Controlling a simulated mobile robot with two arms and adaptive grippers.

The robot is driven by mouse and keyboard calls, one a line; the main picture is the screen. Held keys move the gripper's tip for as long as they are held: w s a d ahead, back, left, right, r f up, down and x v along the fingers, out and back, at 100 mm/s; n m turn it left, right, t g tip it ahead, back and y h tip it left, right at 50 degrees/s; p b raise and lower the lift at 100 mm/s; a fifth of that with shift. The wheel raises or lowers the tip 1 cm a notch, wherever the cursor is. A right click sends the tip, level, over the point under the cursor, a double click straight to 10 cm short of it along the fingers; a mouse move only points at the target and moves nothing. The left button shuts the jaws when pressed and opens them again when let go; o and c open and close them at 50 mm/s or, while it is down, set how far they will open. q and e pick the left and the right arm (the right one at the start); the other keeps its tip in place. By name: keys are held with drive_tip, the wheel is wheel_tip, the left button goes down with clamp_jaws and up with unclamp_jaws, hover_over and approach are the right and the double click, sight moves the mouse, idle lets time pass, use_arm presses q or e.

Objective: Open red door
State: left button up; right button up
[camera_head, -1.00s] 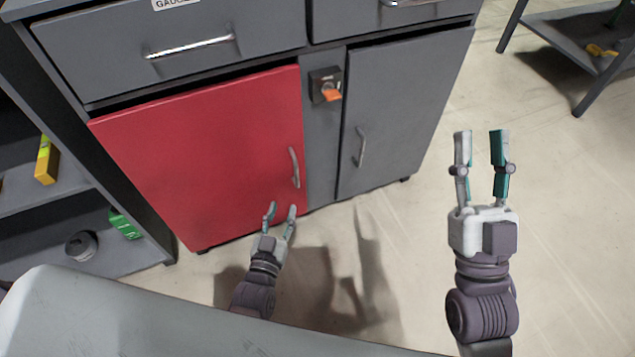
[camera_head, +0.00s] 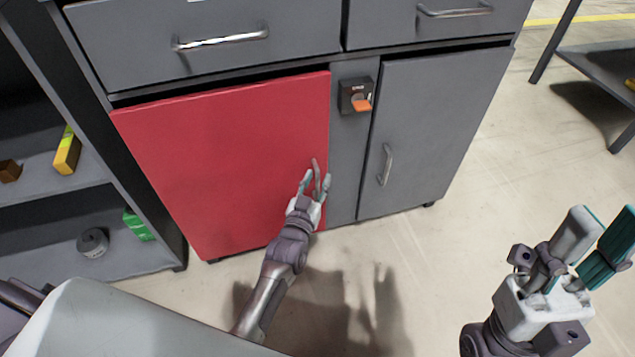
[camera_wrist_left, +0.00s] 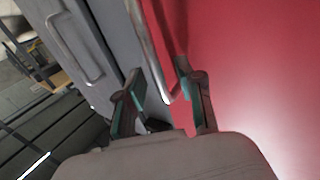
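The red door (camera_head: 225,160) is the left lower door of a grey cabinet and looks closed. Its metal handle (camera_head: 316,173) is near the door's right edge. My left gripper (camera_head: 315,180) is open at the lower part of this handle. In the left wrist view the handle (camera_wrist_left: 163,55) runs down between the two open fingers (camera_wrist_left: 158,92), with the red door (camera_wrist_left: 250,70) on the right. I cannot tell whether a finger touches it. My right gripper (camera_head: 603,228) is open and empty over the floor at the right.
A grey door (camera_head: 440,125) with its own handle (camera_head: 386,165) is right of the red door. A black switch with an orange knob (camera_head: 358,100) sits between them. A shelf (camera_head: 50,190) stands close at left.

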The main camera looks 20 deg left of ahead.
use_arm(q)
drive_tip(key=shift+w, duration=0.45)
clamp_jaws()
